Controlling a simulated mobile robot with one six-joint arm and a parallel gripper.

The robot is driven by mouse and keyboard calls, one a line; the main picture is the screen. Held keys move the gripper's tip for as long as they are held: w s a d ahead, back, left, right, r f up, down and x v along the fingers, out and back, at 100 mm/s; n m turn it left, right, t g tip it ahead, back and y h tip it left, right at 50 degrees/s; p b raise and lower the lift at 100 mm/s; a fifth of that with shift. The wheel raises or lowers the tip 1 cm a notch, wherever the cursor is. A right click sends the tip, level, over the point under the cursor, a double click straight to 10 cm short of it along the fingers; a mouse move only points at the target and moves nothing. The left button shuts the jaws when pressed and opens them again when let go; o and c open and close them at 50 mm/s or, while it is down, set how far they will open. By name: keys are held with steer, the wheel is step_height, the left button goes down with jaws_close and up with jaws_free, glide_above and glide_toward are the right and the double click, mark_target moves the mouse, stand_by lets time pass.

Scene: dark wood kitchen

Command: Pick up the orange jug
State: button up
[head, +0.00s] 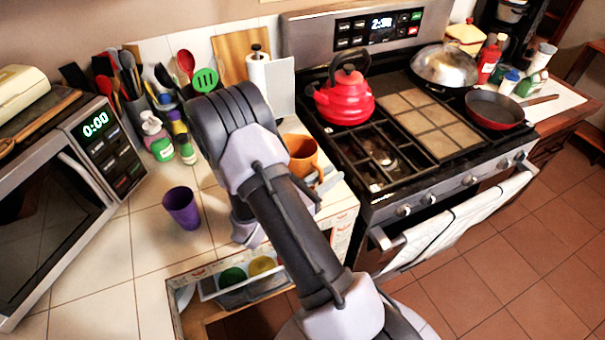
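The orange jug (301,154) stands on the tiled counter, just right of my arm and left of the stove. Its left side is partly hidden behind my arm. My gripper (318,184) is mostly hidden behind my arm. Only small grey parts of it show, just in front of and below the jug in the picture. I cannot tell whether its fingers touch the jug or how far apart they are.
A purple cup (182,208) stands on the counter left of my arm. An open drawer (238,291) holds green and yellow things below. A paper towel roll (258,72) stands behind the jug. The stove bears a red kettle (344,100). A microwave (60,205) is at left.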

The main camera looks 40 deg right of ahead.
jaws_close()
stand_by(1.4)
